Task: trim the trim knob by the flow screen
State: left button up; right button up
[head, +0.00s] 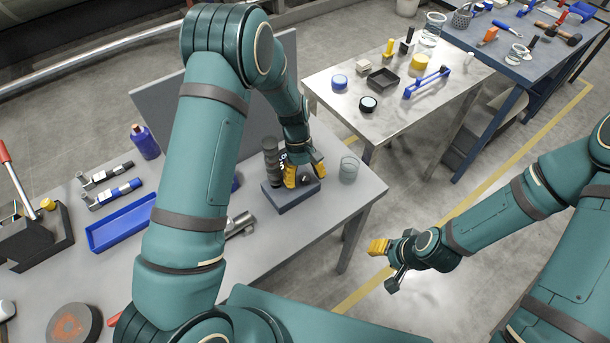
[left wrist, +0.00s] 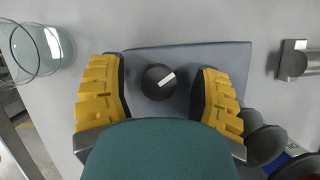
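The trim knob (left wrist: 159,82) is a round black knob with a white pointer mark tilted up to the right. It sits on a dark grey slab-like base (left wrist: 185,60), which also shows in the head view (head: 288,201). My left gripper (head: 304,176) is open above the base. In the left wrist view its yellow-padded fingers stand on either side of the knob, with gaps on both sides. A dark screen with white characters (head: 283,157), seemingly the flow screen, is partly hidden behind the gripper. My right gripper (head: 385,264) is open and empty, off the table.
A clear glass (head: 349,170) stands close to the right of the base. A dark ribbed cylinder (head: 270,150) rises at its left. The bench's right front corner is clear.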

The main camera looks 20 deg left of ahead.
pick_arm(q)
jog(key=v, duration=1.2)
dwell(0.6)
